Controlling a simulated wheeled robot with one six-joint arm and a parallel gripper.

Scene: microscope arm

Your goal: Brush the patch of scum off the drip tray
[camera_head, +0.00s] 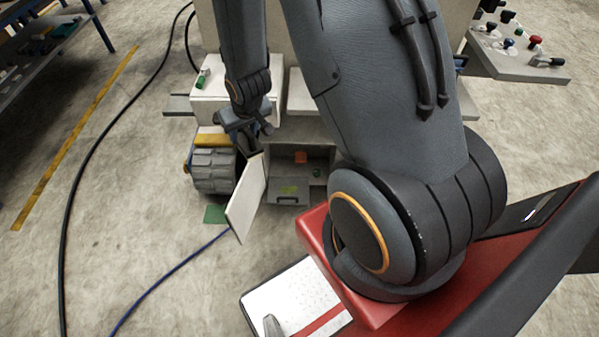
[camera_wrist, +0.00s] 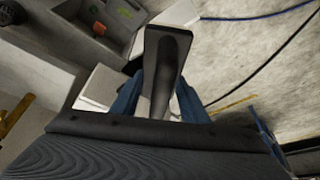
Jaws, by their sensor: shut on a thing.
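The grey drip tray (camera_head: 290,199) sits low at the front of the white machine, with a yellow-green patch of scum (camera_head: 289,189) on it. In the wrist view the tray (camera_wrist: 112,38) is at the upper left, and a greenish mark (camera_wrist: 98,28) shows on it. My gripper (camera_head: 247,131) is above and to the left of the tray in the head view. Its blue fingers (camera_wrist: 160,98) are shut on a dark, long thing (camera_wrist: 166,55), which looks like the brush. Its bristles cannot be made out, and I cannot tell whether it touches anything.
An open white door panel (camera_head: 246,198) stands just left of the tray, below my gripper. A ridged grey roller (camera_head: 213,171) is at the left. Cables cross the floor.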

